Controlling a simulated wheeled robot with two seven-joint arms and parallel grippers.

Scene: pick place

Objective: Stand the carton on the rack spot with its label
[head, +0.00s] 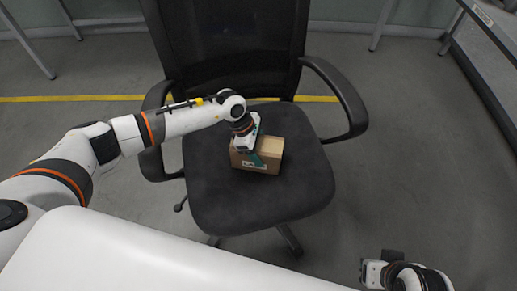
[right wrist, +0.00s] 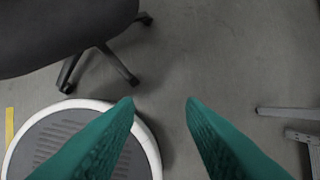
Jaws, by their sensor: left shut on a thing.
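A brown cardboard carton (head: 268,155) with a small pale label low on its front sits on the black seat of an office chair (head: 240,200). My left gripper (head: 254,158) reaches down over the carton and is shut on it; a green finger shows against its front. The far finger is hidden. My right gripper is at the bottom right of the head view, and in the right wrist view its two green fingers (right wrist: 160,105) are apart with nothing between them. No rack shows in either view.
The chair's armrests (head: 340,95) and backrest (head: 235,40) surround the seat. A grey table edge (head: 485,85) stands at the right. Part of my round base shows in the right wrist view. Open grey floor (head: 400,170) lies right of the chair.

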